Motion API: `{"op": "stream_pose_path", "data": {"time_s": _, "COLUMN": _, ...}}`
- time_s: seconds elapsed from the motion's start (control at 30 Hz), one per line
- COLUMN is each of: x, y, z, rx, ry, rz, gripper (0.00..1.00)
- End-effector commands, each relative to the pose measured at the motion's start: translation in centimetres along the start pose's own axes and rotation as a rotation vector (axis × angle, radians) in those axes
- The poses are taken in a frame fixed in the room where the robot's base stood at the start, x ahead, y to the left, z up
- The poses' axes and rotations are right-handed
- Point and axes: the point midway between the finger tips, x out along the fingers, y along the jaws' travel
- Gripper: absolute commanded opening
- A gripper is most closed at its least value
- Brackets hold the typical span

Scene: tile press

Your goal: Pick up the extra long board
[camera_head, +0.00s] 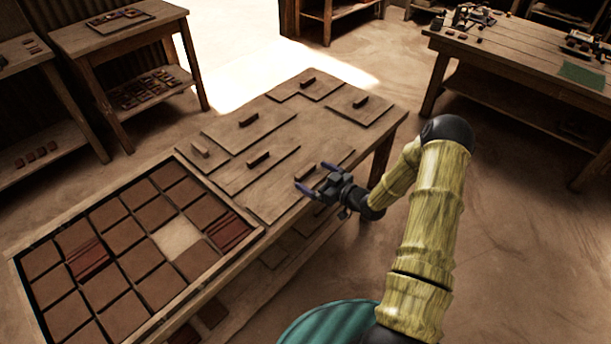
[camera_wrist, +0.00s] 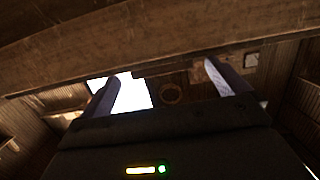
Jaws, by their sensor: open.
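Several flat wooden boards with dark bar handles lie on the worktable. A long narrow board (camera_head: 271,207) runs along the table's near side, partly hidden by my gripper; it looks the longest, but I cannot be sure it is the extra long board. My gripper (camera_head: 313,177) is open over this board, close to its bar handle (camera_head: 305,172). I cannot tell whether the fingers touch anything. In the wrist view my two fingers (camera_wrist: 162,85) are apart with nothing clearly between them, and a brown wooden surface (camera_wrist: 180,40) crosses the top.
Other handled boards lie close by: one in the middle (camera_head: 232,178), one behind it (camera_head: 222,131) and one at the far right (camera_head: 349,112). A framed tray (camera_head: 258,234) of brown and red tiles adjoins at left. Another workbench (camera_head: 520,60) stands at right, with open floor between.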

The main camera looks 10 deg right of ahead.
Motion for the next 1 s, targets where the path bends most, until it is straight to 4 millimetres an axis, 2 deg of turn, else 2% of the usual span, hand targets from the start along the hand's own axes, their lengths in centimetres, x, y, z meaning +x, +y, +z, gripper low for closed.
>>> {"op": "stream_pose_path", "data": {"time_s": 0.2, "x": 3.3, "y": -0.2, "z": -0.3, "rx": 0.0, "ry": 0.001, "rz": -0.002, "gripper": 1.0}}
{"op": "stream_pose_path", "data": {"time_s": 0.3, "x": 4.2, "y": -0.1, "z": -0.2, "rx": 0.0, "ry": 0.0, "rz": -0.001, "gripper": 1.0}}
{"op": "stream_pose_path", "data": {"time_s": 0.83, "x": 4.3, "y": -0.1, "z": -0.1, "rx": 0.0, "ry": 0.0, "rz": 0.0, "gripper": 1.0}}
{"op": "stream_pose_path", "data": {"time_s": 0.87, "x": 4.3, "y": -0.1, "z": -0.1, "rx": 0.0, "ry": 0.0, "rz": 0.0, "gripper": 0.98}}
{"op": "stream_pose_path", "data": {"time_s": 1.0, "x": 4.3, "y": -0.1, "z": -0.1, "rx": 0.0, "ry": 0.0, "rz": -0.001, "gripper": 0.71}}
